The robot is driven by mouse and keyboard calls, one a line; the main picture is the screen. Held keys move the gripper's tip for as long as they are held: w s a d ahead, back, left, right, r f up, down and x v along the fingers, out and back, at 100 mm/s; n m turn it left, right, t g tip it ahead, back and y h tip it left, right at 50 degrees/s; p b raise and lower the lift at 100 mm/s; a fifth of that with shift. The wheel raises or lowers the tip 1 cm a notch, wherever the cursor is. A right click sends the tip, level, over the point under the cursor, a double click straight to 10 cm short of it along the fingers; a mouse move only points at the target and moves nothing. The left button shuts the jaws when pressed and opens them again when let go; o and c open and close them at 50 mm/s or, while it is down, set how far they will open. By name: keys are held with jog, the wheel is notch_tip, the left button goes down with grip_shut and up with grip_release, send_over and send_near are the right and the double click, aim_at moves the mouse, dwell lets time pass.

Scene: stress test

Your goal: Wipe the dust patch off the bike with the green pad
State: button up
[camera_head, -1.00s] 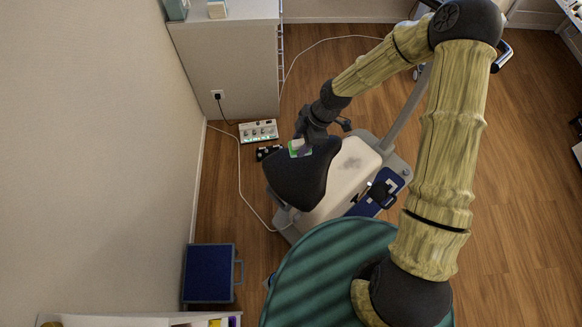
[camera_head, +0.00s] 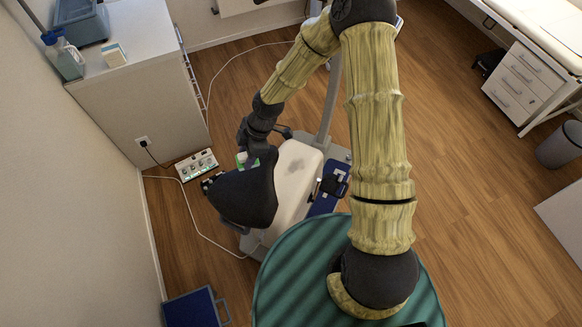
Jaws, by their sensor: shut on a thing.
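My gripper (camera_head: 249,153) is shut on the green pad (camera_head: 243,160), which has a pale top and shows only in part. The pad is at the far edge of the dark saddle of the bike (camera_head: 247,193); I cannot tell whether it touches the saddle. The dust patch (camera_head: 296,166) is a grey smudge on the bike's white body, to the right of the pad and apart from it. My arm passes above and to the right of the bike.
A power strip (camera_head: 197,165) with a white cable lies left of the bike near a cabinet (camera_head: 135,105). A blue case (camera_head: 193,309) is on the floor at lower left. A drawer unit (camera_head: 522,82) and a bin (camera_head: 560,145) stand at right. Wood floor between is clear.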

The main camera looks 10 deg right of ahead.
jog(key=w+d+m+t+h+b, duration=0.1)
jog(key=w+d+m+b, duration=0.3)
jog(key=d+m, duration=0.4)
jog(key=w+d+m+t+h+b, duration=0.2)
jog(key=w+d+m, duration=0.4)
jog(key=d, duration=0.7)
jog(key=m+t+b, duration=0.1)
jog(key=m+t, duration=0.1)
jog(key=shift+d+f+m+b, duration=0.2)
jog(key=shift+f+m+b, duration=0.1)
jog(key=shift+b, duration=0.05)
jog(key=shift+w+a, duration=0.1)
jog(key=shift+w, duration=0.05)
